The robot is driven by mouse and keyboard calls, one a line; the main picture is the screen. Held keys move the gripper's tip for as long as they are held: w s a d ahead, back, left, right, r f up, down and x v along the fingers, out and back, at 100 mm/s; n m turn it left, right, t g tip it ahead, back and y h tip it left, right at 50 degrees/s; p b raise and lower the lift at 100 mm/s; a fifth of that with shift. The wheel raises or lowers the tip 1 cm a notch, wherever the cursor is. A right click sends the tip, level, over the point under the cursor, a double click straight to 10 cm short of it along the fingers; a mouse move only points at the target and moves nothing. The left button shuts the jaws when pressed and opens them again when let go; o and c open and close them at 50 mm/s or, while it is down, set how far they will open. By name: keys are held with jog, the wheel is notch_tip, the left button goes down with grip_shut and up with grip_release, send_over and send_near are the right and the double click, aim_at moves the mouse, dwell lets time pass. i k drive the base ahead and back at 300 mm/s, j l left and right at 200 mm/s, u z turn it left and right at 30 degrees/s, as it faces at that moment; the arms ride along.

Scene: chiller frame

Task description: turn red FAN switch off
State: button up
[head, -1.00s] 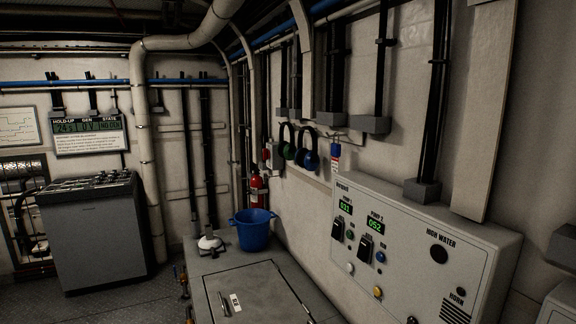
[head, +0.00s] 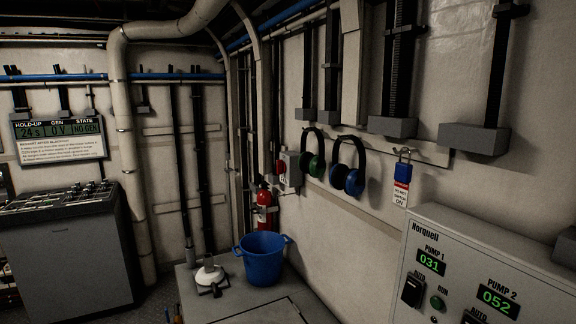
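No label reading FAN is legible in the head view. A small red part (head: 281,167) shows beside a grey box (head: 292,169) on the wall, left of the ear defenders; it is too small to tell whether it is a switch or how it is set. My gripper is not in view.
A blue bucket (head: 262,262) and a white domed item (head: 209,275) stand on a low grey surface (head: 190,300). Behind them hangs a red extinguisher (head: 264,208). Green (head: 314,160) and blue (head: 349,168) ear defenders and a padlock tag (head: 402,183) hang right. A grey cabinet (head: 75,262) stands left.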

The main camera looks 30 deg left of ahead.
aim_at(282, 168)
jog(key=i+j, duration=0.15)
jog(key=j, duration=0.3)
jog(key=i+j, duration=0.1)
jog(key=j, duration=0.3)
jog(key=i+j+z, duration=0.1)
jog(key=j, duration=0.35)
jog(key=i+j, duration=0.2)
jog(key=j, duration=0.25)
jog(key=i+j+z, duration=0.1)
jog(key=j, duration=0.35)
jog(key=i+j, duration=0.1)
jog(key=j, duration=0.35)
